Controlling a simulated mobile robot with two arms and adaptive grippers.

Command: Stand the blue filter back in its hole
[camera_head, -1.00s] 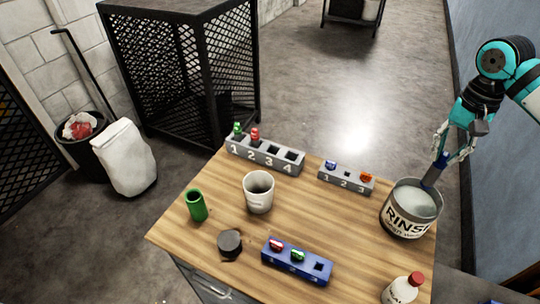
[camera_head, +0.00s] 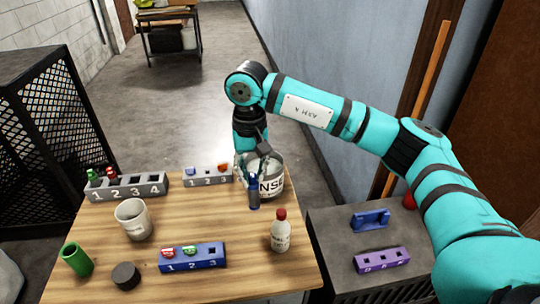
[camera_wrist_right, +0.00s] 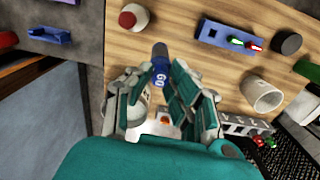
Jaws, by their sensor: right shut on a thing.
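My right gripper (camera_head: 249,172) is shut on the blue filter (camera_head: 254,192), which hangs roughly upright in front of the rinse bucket (camera_head: 272,180), above the table as far as I can tell. In the right wrist view the fingers (camera_wrist_right: 158,92) close around the filter (camera_wrist_right: 160,72), whose blue side has white marks and whose end is dark. The blue block (camera_head: 205,262) lies on the table to the lower left, with a red piece (camera_head: 168,252) in hole 1, a green piece (camera_head: 190,250) in hole 2 and hole 3 (camera_head: 212,250) empty. My left gripper is out of view.
A white bottle with a red cap (camera_head: 281,236) stands right of the block. A mug (camera_head: 133,222), green tube (camera_head: 76,262) and dark puck (camera_head: 125,276) stand left. Two grey numbered racks (camera_head: 140,187) (camera_head: 207,180) line the back. A side table holds a purple rack (camera_head: 382,260).

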